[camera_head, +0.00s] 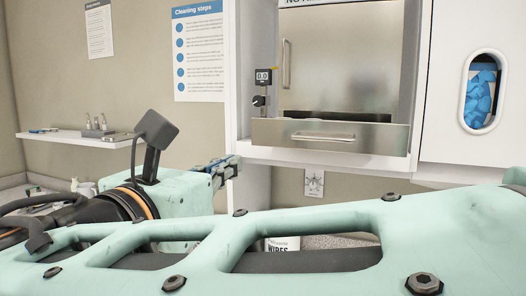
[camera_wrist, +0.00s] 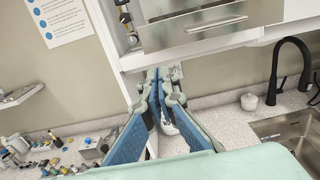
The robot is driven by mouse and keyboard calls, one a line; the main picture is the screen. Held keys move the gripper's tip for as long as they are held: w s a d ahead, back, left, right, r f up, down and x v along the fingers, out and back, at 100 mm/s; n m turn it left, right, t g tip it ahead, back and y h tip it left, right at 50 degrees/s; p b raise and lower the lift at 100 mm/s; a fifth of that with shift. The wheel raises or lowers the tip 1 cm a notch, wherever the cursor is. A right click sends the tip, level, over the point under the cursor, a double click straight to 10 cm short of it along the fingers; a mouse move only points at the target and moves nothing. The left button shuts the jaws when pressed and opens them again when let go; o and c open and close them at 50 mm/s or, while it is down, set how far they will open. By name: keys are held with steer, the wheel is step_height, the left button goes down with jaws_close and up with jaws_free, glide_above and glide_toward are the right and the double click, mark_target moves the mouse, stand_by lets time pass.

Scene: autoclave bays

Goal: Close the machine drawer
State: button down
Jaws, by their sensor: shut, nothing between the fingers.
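The machine drawer (camera_head: 375,139) has a steel front with a bar handle (camera_head: 322,137). It sits below the machine's steel door (camera_head: 345,75). A dark gap shows above the drawer front, so it stands out from the machine; how far is hard to tell. In the wrist view the drawer front (camera_wrist: 180,30) and handle (camera_wrist: 215,24) are at the top. My gripper (camera_head: 232,163) is left of and a little below the drawer, apart from it. In the wrist view my gripper (camera_wrist: 164,73) has its fingertips together, empty, below the drawer's left end.
A small gauge (camera_head: 263,77) is mounted left of the door. A wall shelf (camera_head: 75,138) holds small items at the left. A glove dispenser (camera_head: 481,92) is at the right. A sink (camera_wrist: 293,138) with a black faucet (camera_wrist: 275,75) and a counter lie below.

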mark_target(267, 145)
steer(key=p+x, duration=0.2)
steer(key=x, duration=1.2)
steer(key=shift+s+f, duration=0.1)
steer(key=shift+w+d, duration=0.1)
steer(key=shift+w, duration=0.25)
steer(key=x, duration=1.8)
steer(key=shift+f+p, duration=0.1)
steer(key=shift+p, duration=0.25)
steer(key=shift+s, duration=0.1)
